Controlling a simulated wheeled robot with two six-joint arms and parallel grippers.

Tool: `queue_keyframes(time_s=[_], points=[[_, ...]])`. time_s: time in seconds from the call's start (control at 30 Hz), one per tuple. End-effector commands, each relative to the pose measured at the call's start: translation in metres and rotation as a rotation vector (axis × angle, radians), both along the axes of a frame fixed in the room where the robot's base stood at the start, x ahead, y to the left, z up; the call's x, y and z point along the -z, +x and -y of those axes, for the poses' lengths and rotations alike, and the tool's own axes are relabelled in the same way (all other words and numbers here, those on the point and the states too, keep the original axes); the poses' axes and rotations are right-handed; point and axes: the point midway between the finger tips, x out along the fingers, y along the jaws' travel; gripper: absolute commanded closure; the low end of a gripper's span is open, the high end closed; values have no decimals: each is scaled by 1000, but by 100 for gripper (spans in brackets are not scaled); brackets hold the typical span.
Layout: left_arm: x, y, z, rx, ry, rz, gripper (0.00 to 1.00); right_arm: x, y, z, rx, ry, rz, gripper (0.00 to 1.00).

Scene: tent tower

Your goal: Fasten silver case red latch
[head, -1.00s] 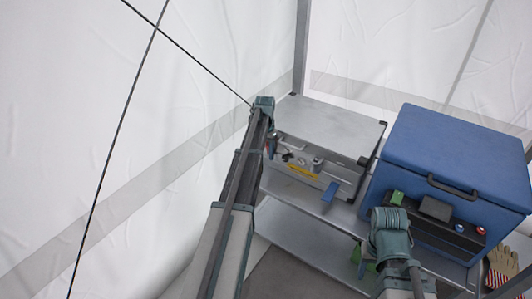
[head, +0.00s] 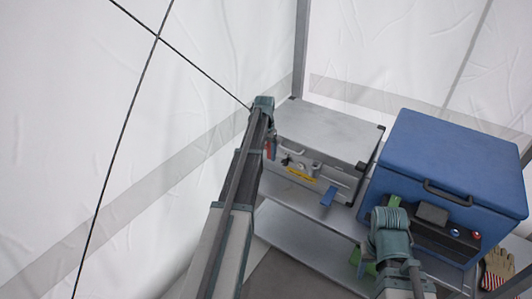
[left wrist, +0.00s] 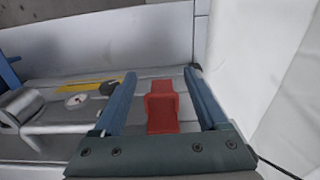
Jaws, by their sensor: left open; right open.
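The silver case (head: 328,129) stands closed on the upper shelf, its lid down. Its red latch (head: 269,151) shows at the left end of the front, partly covered by my left arm. In the left wrist view the red latch (left wrist: 162,108) is between the two blue fingers of my left gripper (left wrist: 160,74), with a gap on each side. That gripper is open. I cannot tell whether the latch is hooked. The case's blue latch (head: 328,194) sticks out from the right of the front. My right gripper (head: 377,234) is open and empty, in front of the blue box.
A blue box (head: 455,155) with a black handle stands right of the case. The shelf (head: 310,222) below the case has bare room. The white tent wall (left wrist: 275,70) is close to the right in the left wrist view. A striped glove (head: 495,270) lies at lower right.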

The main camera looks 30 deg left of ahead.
Motion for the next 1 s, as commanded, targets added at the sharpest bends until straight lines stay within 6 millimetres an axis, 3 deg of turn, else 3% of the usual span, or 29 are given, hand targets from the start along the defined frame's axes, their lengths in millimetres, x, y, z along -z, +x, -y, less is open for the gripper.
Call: queue_keyframes(time_s=[0.03, 0.6, 0.77, 1.0], points=[[-14, 0, 0, 0, 0, 0, 24, -14, 0, 0, 0, 1, 0, 50], [-101, -3, 0, 1, 0, 0, 24, -101, 0, 0, 0, 0, 0, 50], [-113, -3, 0, 1, 0, 0, 24, -113, 0, 0, 0, 0, 0, 50], [-113, -4, 0, 1, 0, 0, 24, -113, 0, 0, 0, 0, 0, 50]])
